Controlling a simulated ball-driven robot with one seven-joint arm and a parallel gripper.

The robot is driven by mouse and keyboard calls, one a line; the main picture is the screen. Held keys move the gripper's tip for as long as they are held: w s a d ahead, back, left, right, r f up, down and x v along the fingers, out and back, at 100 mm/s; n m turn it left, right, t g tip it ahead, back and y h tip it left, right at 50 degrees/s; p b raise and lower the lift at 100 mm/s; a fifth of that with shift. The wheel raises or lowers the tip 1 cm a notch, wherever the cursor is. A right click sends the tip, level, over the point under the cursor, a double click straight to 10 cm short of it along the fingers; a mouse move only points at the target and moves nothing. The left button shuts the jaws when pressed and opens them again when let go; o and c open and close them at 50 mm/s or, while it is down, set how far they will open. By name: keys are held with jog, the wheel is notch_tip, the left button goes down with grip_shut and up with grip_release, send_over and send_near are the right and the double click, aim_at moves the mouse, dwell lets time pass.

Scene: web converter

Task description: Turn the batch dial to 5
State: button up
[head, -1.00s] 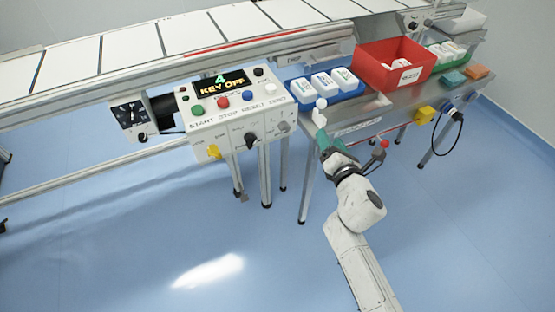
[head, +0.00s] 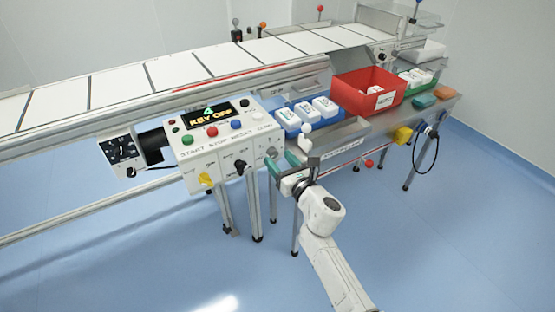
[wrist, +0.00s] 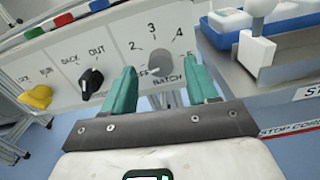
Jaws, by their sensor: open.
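The batch dial (wrist: 161,62) is a grey knob on the white control panel (wrist: 110,45), with 2, 3 and 4 printed around it, OFF at its left and BATCH below. A mark at its right, perhaps 5, is partly hidden by a finger. I cannot tell which mark it points at. In the head view the dial (head: 272,152) is at the panel's right end. My gripper (wrist: 161,88) is open, its teal fingers left and right of the dial in the wrist view; contact is not visible. The display (head: 209,116) reads 4 and KEY OFF.
A black knob (wrist: 91,82) and a yellow knob (wrist: 36,96) are left of the dial. A white ball-topped lever (wrist: 257,45) and the metal bench (head: 335,137) stand close on the right. Blue floor lies open in front of the panel.

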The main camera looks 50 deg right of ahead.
jog(key=shift+x, duration=0.95)
jog(key=c, duration=1.1)
